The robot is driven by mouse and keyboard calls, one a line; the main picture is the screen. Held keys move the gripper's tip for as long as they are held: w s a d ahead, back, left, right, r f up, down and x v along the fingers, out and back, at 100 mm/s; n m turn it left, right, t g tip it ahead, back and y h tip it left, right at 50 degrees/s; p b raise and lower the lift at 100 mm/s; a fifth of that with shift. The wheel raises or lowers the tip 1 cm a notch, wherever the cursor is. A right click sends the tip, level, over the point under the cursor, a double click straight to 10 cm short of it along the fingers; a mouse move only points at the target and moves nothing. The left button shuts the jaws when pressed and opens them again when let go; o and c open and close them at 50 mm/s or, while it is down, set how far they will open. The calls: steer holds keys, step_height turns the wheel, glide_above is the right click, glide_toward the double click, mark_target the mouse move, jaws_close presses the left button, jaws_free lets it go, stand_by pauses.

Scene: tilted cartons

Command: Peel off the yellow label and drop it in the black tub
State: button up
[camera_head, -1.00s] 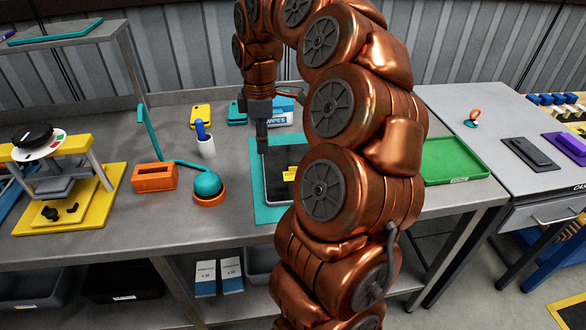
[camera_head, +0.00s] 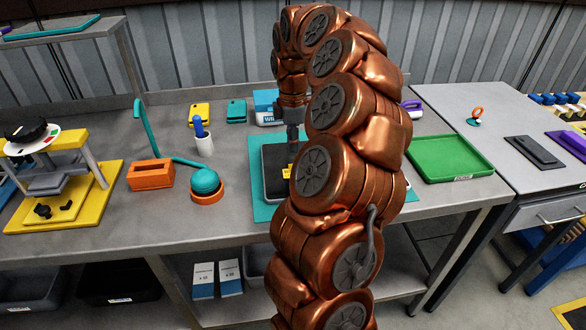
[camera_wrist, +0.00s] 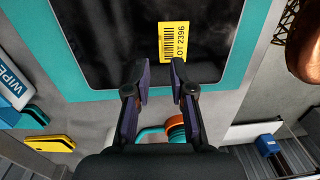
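The yellow label (camera_wrist: 174,42) is stuck flat on the dark glossy face of a tablet-like device (camera_wrist: 110,40). It carries a barcode and "LOT 2396". In the head view the label (camera_head: 287,172) is partly hidden by my arm. The device (camera_head: 275,185) lies on a teal mat. My gripper (camera_wrist: 160,73) is open and empty, with a gap between its fingertips. In the wrist view the label is just beyond the right fingertip, and no contact shows. A black tub (camera_head: 120,283) sits on the lower shelf at left.
A grey tub (camera_head: 35,290) stands left of the black tub. An orange block (camera_head: 151,175), teal ball (camera_head: 205,181) and white cup (camera_head: 204,146) are left of the mat. A wipes box (camera_head: 267,103) is behind it. A green tray (camera_head: 450,157) is at right.

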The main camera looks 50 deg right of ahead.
steer(key=shift+s+f+b, duration=0.1)
steer(key=shift+f+b, duration=0.95)
steer(key=shift+f, duration=1.6)
steer(key=shift+a, duration=0.1)
jaws_close()
steer(key=shift+r, duration=0.15)
step_height(320, 180, up, 8)
steer(key=p, duration=0.4)
stand_by(0.3)
